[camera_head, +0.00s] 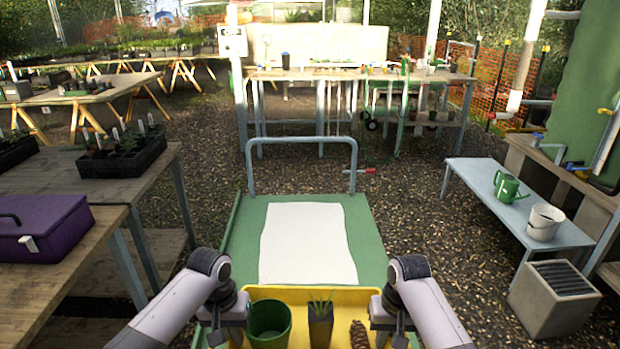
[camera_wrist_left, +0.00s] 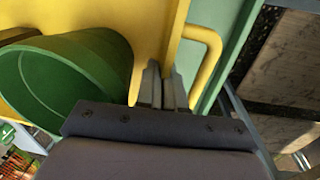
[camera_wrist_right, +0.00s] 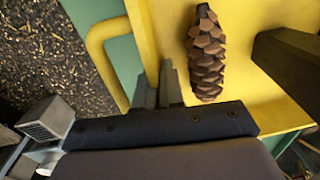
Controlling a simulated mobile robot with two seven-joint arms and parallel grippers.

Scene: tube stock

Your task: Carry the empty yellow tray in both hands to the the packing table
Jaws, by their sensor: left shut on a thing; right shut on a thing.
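The yellow tray (camera_head: 341,296) is at the bottom centre of the head view. It is not empty: it holds a green pot (camera_head: 269,324), a dark square pot with a spiky plant (camera_head: 321,327) and a brown pine cone (camera_head: 359,334). My left gripper (camera_wrist_left: 165,85) is shut on the tray's left side wall, beside a yellow handle loop (camera_wrist_left: 207,48) and the green pot. My right gripper (camera_wrist_right: 161,85) is shut on the right side wall, near the other loop (camera_wrist_right: 97,42) and the pine cone. I cannot tell whether the tray touches the green surface beneath.
A green flatbed cart (camera_head: 368,245) with a white sheet (camera_head: 305,245) and a grey push bar (camera_head: 303,139) lies directly ahead. A wooden table with a purple case (camera_head: 42,228) is left. A blue-grey bench (camera_head: 540,220) and grey bin (camera_head: 545,305) are right. A long table (camera_head: 350,74) stands behind.

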